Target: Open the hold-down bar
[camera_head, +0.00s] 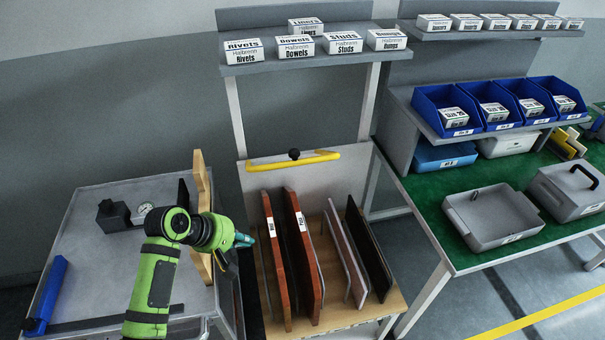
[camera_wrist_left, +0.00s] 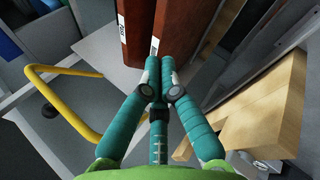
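The yellow hold-down bar (camera_head: 320,158) lies across the top of the panel rack, with a black knob (camera_head: 294,154) at its middle. The left wrist view shows the bar as a bent yellow loop (camera_wrist_left: 70,71) at the left. My left gripper (camera_head: 248,240) is in front of and below the bar's left end, apart from it. Its teal fingers (camera_wrist_left: 158,75) look closed together at the tips, with nothing seen between them. The red-brown boards (camera_wrist_left: 178,32) stand just beyond the fingertips in the wrist view. My right gripper is not in view.
Upright boards (camera_head: 295,240) stand in the rack below the bar. A wooden piece (camera_head: 203,185) stands close to my left arm. The grey table (camera_head: 90,220) at left carries a gauge (camera_head: 145,208). The green bench (camera_head: 440,205) is at right.

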